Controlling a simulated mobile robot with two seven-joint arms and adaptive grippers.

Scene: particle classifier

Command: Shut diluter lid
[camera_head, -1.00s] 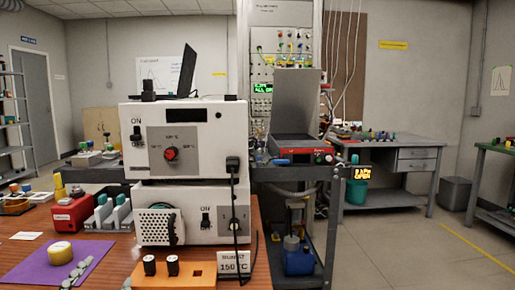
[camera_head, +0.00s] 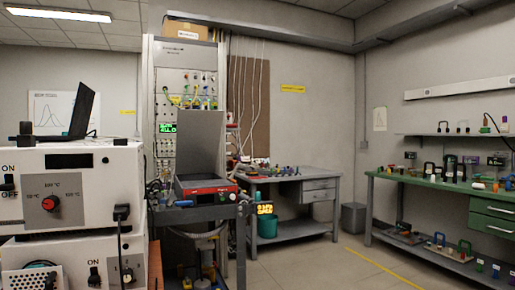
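The red device with a raised grey lid, which looks like the diluter (camera_head: 207,190), stands on a dark cart right of the white instruments. Its lid (camera_head: 200,142) is a flat grey panel standing nearly upright at the back, so it is open. The device's dark top is exposed below the lid. Neither of my grippers is in view.
Stacked white instruments (camera_head: 90,160) with knobs and switches stand at the left. The dark cart (camera_head: 190,216) carries the red device. A grey desk (camera_head: 320,183) is behind, and a green workbench (camera_head: 440,190) is at the right. The floor (camera_head: 330,262) in the middle is clear.

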